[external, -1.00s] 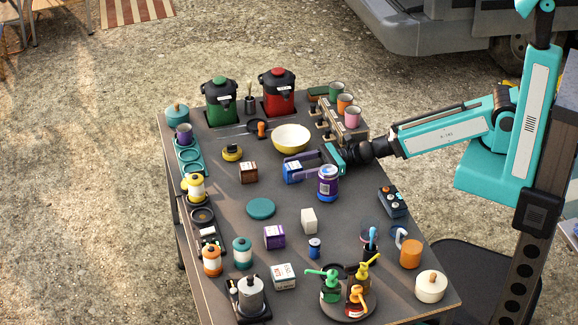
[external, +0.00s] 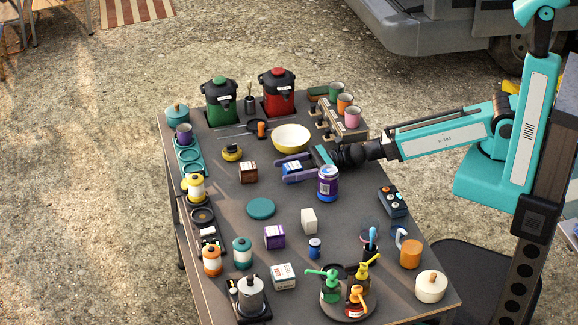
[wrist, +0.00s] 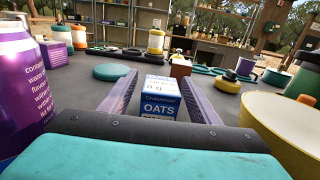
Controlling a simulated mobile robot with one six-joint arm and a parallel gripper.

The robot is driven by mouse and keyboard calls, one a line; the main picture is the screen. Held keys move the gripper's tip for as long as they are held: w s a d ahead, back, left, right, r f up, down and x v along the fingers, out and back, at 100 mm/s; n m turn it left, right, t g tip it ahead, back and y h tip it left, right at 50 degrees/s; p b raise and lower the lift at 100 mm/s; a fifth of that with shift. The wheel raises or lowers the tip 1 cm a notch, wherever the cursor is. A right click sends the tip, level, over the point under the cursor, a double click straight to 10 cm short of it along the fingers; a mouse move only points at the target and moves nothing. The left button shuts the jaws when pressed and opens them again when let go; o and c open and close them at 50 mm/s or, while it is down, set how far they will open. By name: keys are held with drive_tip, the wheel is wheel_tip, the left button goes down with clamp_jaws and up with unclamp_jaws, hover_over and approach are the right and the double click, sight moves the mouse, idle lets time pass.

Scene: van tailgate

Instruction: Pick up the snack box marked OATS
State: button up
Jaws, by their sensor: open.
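The blue and white snack box marked OATS (wrist: 159,100) stands upright on the table in the wrist view, its label facing me. It also shows in the external view (external: 292,170), partly hidden by my gripper. My gripper (external: 290,172) is open and low over the table. In the wrist view its two purple fingers (wrist: 160,95) reach forward on either side of the box, with a visible gap on each side.
A purple jar (external: 327,184) stands close beside my gripper on the near side. A yellow bowl (external: 291,138) is close on the other side. A brown box (external: 248,173) stands beyond the OATS box, and a teal disc (external: 261,208) lies on clear tabletop.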

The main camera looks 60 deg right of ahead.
drive_tip(key=shift+p+x, duration=0.35)
drive_tip(key=shift+x, duration=0.7)
drive_tip(key=c, duration=1.2)
drive_tip(key=shift+r, duration=0.2)
drive_tip(key=shift+r+b, duration=0.75)
drive_tip(key=shift+r, duration=4.15)
